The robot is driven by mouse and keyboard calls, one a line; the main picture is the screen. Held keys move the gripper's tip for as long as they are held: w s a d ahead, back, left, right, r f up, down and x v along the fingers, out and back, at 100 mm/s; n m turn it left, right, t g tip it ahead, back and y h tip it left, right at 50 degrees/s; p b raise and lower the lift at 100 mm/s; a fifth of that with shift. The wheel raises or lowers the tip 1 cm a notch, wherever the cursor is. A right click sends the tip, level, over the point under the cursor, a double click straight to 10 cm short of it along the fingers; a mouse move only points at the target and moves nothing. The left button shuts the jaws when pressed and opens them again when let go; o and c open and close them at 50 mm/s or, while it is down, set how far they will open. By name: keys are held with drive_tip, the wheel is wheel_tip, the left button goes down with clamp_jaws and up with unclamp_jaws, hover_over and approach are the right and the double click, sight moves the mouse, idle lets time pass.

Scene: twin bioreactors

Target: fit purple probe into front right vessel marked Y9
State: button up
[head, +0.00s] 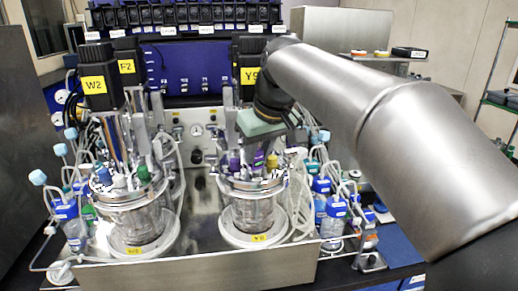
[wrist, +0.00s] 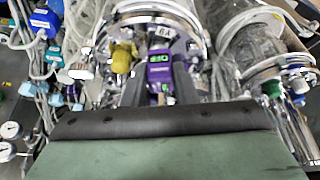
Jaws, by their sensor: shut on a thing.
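The front right vessel (head: 252,212) is a glass jar with a metal lid, standing under a black motor block with a yellow Y9 label (head: 249,75), partly covered by my arm. My gripper (wrist: 165,72) is shut on the purple probe (wrist: 160,72), whose dark fingers flank it in the wrist view. The probe's purple head is upright over the vessel's lid, right beside a yellow-capped fitting (wrist: 122,57). In the head view my gripper hangs above the lid, and purple parts (head: 234,161) show below it. The probe's lower end is hidden, so I cannot tell how deep it sits.
The left vessel (head: 138,218), under a block marked W2 (head: 94,84), stands close by with its own fittings. Tubes and blue-capped bottles (head: 334,215) crowd the right side. A steel tray wall (head: 200,275) runs along the front. Little free room surrounds the lid.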

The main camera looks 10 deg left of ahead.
drive_tip(key=shift+f, duration=0.35)
idle(0.5)
drive_tip(key=o, duration=1.1)
drive_tip(key=v, duration=1.7)
drive_tip(key=shift+r+p, duration=0.25)
drive_tip(key=shift+p, duration=0.15)
drive_tip(key=d+f+m+h, duration=0.1)
drive_tip(key=d+f+m, duration=0.2)
drive_tip(key=d+f, duration=0.6)
drive_tip(key=s+d+f+m, duration=0.2)
drive_tip(key=s+d+f, duration=0.3)
drive_tip(key=f, duration=0.5)
drive_tip(key=s+d+f+m+g+h, duration=0.1)
drive_tip(key=s+d+f, duration=0.4)
drive_tip(key=f, duration=0.5)
drive_tip(key=s+d+f+m+g+h, duration=0.1)
drive_tip(key=s+d+f+m, duration=0.2)
drive_tip(key=f, duration=0.7)
drive_tip(key=shift+s+d, duration=0.35)
drive_tip(key=shift+s, duration=0.35)
drive_tip(key=shift+s+d, duration=0.3)
drive_tip(key=shift+s, duration=0.45)
drive_tip(key=shift+s+d, duration=0.35)
drive_tip(key=shift+s, duration=0.35)
